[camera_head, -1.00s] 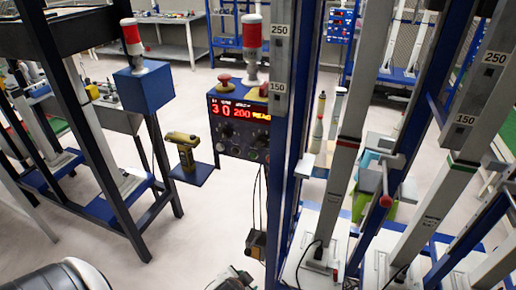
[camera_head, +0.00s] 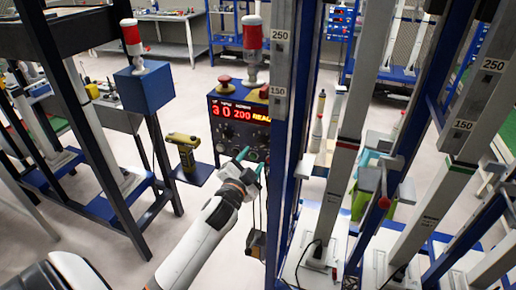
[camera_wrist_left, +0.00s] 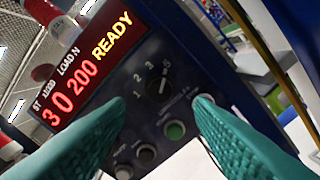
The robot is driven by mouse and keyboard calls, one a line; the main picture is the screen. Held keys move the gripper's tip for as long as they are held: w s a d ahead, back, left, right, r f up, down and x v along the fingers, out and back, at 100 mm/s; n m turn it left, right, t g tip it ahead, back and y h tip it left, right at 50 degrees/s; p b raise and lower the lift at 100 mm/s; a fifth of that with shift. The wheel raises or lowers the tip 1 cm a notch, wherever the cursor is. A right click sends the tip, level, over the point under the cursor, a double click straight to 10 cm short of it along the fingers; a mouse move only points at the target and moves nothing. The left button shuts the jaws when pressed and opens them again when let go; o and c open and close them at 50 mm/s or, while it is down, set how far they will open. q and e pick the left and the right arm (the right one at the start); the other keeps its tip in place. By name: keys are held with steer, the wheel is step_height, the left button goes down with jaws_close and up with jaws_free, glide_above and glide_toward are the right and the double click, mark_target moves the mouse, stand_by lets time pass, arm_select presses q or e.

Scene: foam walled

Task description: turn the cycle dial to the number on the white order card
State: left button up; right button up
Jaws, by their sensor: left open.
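The control box (camera_head: 226,130) stands on the blue post in the head view, its red and yellow display reading 30, 200 and READY. In the left wrist view, the black cycle dial (camera_wrist_left: 158,82) sits on the panel with white numbers around it; 1, 2 and 3 are legible. I cannot tell which number its pointer marks. My left gripper (camera_head: 251,162) is open in front of the panel. In the left wrist view its green fingers (camera_wrist_left: 160,102) are spread on either side of the dial, apparently empty. I cannot make out a white order card. My right gripper is not in view.
A green button (camera_wrist_left: 175,130) and dark knobs (camera_wrist_left: 146,154) lie below the dial. A red mushroom button (camera_head: 224,82) and a red-white lamp (camera_head: 252,40) top the box. A yellow handheld tool (camera_head: 183,148) rests on a small shelf at left. Blue and grey uprights crowd the right.

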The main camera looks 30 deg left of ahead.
mark_target(260, 147)
arm_select(q)
steer(key=shift+p+x, duration=0.3)
steer(key=shift+x, duration=2.5)
steer(key=c, duration=1)
